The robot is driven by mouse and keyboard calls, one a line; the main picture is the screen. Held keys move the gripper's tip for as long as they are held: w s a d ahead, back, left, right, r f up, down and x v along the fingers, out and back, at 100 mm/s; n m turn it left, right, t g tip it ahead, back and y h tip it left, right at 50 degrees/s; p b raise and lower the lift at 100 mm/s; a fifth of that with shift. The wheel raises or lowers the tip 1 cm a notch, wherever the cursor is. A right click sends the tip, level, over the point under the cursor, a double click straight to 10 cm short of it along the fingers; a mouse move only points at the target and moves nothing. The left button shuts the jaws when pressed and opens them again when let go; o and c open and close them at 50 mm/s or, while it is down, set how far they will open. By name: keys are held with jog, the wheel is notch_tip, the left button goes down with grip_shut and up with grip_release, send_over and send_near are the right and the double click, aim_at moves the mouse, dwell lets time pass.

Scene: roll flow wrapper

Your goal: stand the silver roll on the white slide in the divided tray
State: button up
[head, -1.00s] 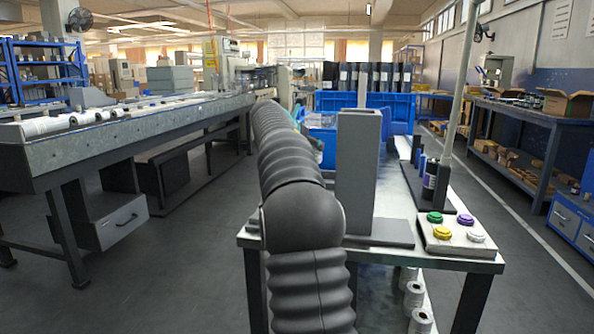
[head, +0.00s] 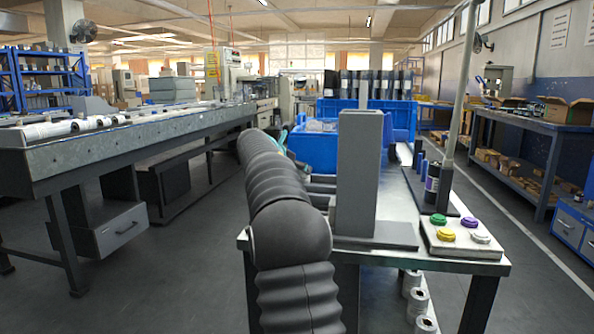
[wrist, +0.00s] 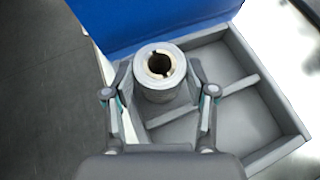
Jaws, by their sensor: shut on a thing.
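In the wrist view, the silver roll (wrist: 158,93) is upright between the fingers of my gripper (wrist: 158,74), with its dark core hole facing the camera. My gripper is shut on it. The grey divided tray (wrist: 282,128) lies below and to the right, and its visible compartments look empty. The roll overlaps the tray's left part in the picture; I cannot tell how high above the floor of the tray it is. A white strip (wrist: 128,126), perhaps the slide, shows at the tray's left. In the head view, my arm and a grey post hide the roll and most of the gripper.
A blue bin (wrist: 150,20) is directly beyond the roll; blue bins also show in the head view (head: 400,118). A tall grey post (head: 357,180) stands on the table right of my arm. A button box (head: 462,243) and dark bottle (head: 433,187) are farther right.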

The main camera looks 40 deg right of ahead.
jog(key=shift+f, duration=0.1)
jog(key=o, duration=1.3)
jog(key=shift+a+r, duration=0.1)
jog(key=shift+r, duration=0.1)
jog(key=p+v, duration=0.1)
jog(key=v, duration=1)
jog(key=shift+s+a+r, duration=0.1)
jog(key=shift+s+a, duration=0.05)
jog(key=shift+a, duration=0.2)
